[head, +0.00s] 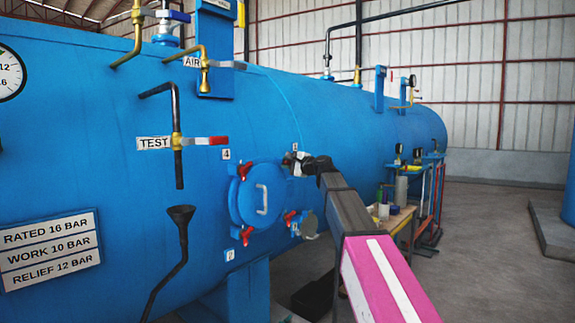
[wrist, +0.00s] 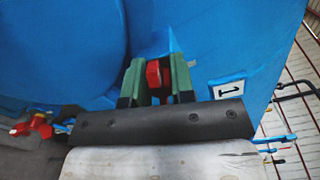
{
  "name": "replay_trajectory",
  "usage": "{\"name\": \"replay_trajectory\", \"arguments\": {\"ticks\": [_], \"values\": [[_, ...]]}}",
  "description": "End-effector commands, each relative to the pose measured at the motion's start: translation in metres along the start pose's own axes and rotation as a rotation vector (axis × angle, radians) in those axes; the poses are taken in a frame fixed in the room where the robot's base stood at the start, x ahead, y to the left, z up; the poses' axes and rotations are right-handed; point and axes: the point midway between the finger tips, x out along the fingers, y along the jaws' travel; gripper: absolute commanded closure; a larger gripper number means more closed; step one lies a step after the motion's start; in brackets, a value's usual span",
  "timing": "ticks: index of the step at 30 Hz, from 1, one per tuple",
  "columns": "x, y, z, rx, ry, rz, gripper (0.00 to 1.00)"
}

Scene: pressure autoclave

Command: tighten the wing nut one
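Wing nut one is the red piece (wrist: 154,74) between the green fingers of my gripper (wrist: 156,80) in the wrist view, beside the plate marked 1 (wrist: 226,88). The fingers stand on both sides of it; whether they press on it I cannot tell. In the head view my gripper (head: 300,165) is at the upper right edge of the round blue door (head: 262,198), and it hides this nut. The door lies against the vessel. Other red wing nuts show at its upper left (head: 243,170), lower left (head: 246,235) and lower right (head: 290,218).
A small table with bottles (head: 392,218) stands behind my arm. The concrete floor is clear at the right.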

Motion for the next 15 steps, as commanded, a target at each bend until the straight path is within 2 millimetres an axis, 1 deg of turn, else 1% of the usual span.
{"name": "replay_trajectory", "arguments": {"ticks": [8,15], "values": [[-0.0004,0.0002,0.0002,0.038,-0.001,0.001,1.0],[-0.0004,-0.0006,0.0001,0.176,-0.001,0.002,1.0]]}}
